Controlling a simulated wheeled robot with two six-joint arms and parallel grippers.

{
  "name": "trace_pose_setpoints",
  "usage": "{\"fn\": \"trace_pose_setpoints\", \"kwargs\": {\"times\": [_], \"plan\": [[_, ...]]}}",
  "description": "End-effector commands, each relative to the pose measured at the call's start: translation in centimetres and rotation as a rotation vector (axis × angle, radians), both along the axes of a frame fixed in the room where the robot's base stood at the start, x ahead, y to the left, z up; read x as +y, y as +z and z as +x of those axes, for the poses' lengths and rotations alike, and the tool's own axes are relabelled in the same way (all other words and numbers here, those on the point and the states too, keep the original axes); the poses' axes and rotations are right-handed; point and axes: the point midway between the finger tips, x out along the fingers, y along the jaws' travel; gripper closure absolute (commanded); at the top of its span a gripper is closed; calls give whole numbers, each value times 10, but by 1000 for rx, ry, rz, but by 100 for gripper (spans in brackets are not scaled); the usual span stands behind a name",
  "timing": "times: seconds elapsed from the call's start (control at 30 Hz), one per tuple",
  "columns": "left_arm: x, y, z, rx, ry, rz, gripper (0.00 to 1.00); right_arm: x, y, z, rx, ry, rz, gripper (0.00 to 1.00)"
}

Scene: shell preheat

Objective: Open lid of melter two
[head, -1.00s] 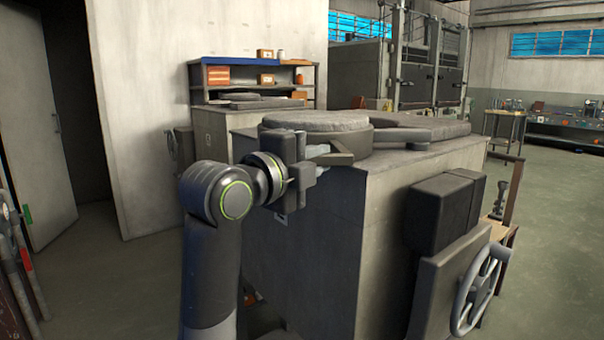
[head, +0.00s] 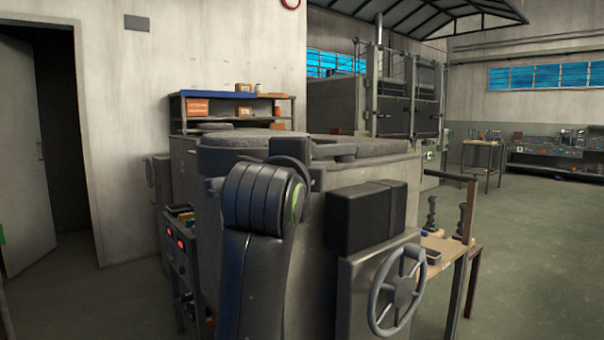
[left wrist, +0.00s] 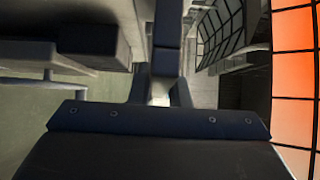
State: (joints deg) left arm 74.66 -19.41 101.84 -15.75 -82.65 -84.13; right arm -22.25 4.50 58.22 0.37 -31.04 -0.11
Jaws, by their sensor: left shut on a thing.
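The grey block melter (head: 320,215) stands in the middle of the head view, with a thick round lid (head: 235,142) on its top. My left arm covers part of the lid and the melter's front. An orange, glowing tiled surface (left wrist: 294,75) shows at the right of that view. I cannot tell how far the lid is turned. My right gripper is out of view.
A box with a spoked handwheel (head: 397,290) stands at the melter's front right. A wooden bench (head: 447,247) is beyond it. A panel with red displays (head: 181,245) is at the left. Shelves (head: 235,108) stand behind. The floor (head: 540,240) at right is clear.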

Motion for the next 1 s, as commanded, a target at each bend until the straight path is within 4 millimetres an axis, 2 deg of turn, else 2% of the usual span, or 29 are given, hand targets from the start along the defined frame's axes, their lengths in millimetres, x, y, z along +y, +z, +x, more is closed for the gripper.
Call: {"fn": "trace_pose_setpoints", "kwargs": {"times": [0.47,0.5,0.63,1.0], "plan": [[-2,2,0,-4,3,-2,100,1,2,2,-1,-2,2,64],[-2,2,0,-4,3,-2,80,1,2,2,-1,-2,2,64],[-1,2,0,-4,5,-2,63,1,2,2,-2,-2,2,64],[-1,1,2,-2,7,-1,62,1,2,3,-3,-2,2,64]]}}
